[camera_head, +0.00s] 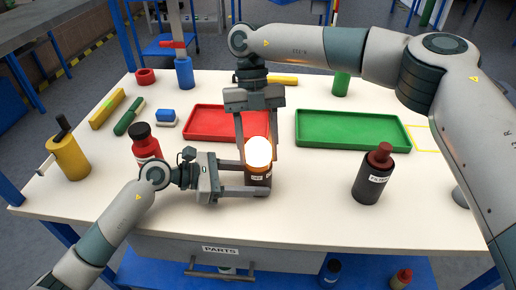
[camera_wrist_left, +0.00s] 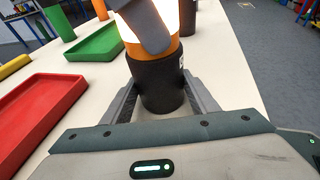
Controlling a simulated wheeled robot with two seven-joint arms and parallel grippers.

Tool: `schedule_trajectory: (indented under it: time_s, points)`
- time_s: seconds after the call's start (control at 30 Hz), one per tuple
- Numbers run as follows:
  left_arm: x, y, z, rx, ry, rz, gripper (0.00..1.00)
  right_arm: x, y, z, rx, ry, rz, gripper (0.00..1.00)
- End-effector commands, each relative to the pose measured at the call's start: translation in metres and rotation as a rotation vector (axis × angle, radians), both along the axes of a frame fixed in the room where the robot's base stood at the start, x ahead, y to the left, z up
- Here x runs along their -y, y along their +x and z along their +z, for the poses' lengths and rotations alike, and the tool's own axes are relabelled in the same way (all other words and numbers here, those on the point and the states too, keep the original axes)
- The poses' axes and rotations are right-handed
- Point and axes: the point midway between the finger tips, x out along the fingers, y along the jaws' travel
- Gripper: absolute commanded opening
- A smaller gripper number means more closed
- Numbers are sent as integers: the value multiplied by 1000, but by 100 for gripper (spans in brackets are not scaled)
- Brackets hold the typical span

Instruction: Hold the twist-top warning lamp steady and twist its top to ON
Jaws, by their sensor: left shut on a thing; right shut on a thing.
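The warning lamp (camera_head: 258,177) stands upright on the white table, with a dark base, an orange band and a brightly glowing white top. My left gripper (camera_head: 258,190) is shut on its dark base from the left, low near the table. In the left wrist view the dark base (camera_wrist_left: 158,85) sits between the left fingers. My right gripper (camera_head: 258,150) comes down from above and is shut on the glowing top, one finger on each side. One right finger covers part of the top in the left wrist view. A label with small text shows on the base.
A red tray (camera_head: 205,136) and a green tray (camera_head: 352,146) lie behind the lamp. A dark bottle with a red-brown cap (camera_head: 371,180) stands at the right. A red bottle (camera_head: 146,147) and a yellow can (camera_head: 70,158) stand at the left. The table front is clear.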

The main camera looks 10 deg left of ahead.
Motion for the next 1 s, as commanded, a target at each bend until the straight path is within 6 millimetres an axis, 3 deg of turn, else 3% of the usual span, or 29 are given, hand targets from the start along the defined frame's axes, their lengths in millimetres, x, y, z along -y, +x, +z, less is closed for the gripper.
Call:
schedule_trajectory:
  time_s: [0.27,0.67,0.7,0.77,1.0]
  points:
    - [0,0,0,2,0,-2,36,-1,0,-1,-2,0,104,25]
    - [1,-1,0,2,1,-3,36,0,0,-1,-1,-1,117,25]
    - [1,-1,0,2,1,-3,36,0,0,-1,-1,-1,117,49]
    - [1,-1,0,1,0,-3,36,0,0,-1,-1,-1,117,64]
    - [0,0,0,1,0,-1,36,0,0,0,-1,-1,116,66]
